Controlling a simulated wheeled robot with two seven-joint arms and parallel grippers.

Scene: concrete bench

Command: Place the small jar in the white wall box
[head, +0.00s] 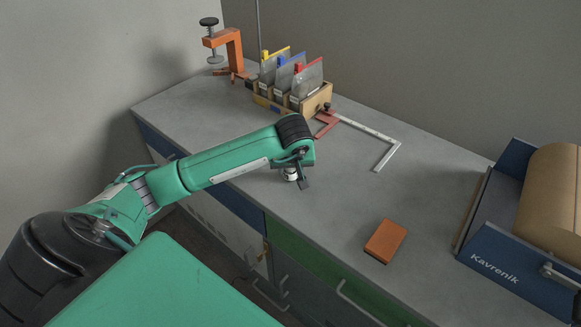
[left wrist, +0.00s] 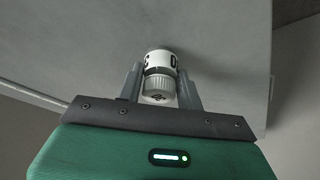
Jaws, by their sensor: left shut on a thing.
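The small jar (left wrist: 160,74) is white with dark characters on its side and a ribbed pale cap towards the camera. My left gripper (left wrist: 160,85) is shut on it, with one grey finger on each side. In the head view the jar (head: 290,174) shows partly under my left gripper (head: 296,178), over the bench near its front edge. I cannot tell whether it touches the bench top. No white wall box shows in either view. My right gripper is not in view.
The grey bench (head: 345,200) holds an orange clamp (head: 228,50), a wooden rack (head: 318,101) of packets, a metal square (head: 375,133), an orange block (head: 385,240) and a blue Kavrenik paper-roll holder (head: 500,275). The bench between the square and the block is clear.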

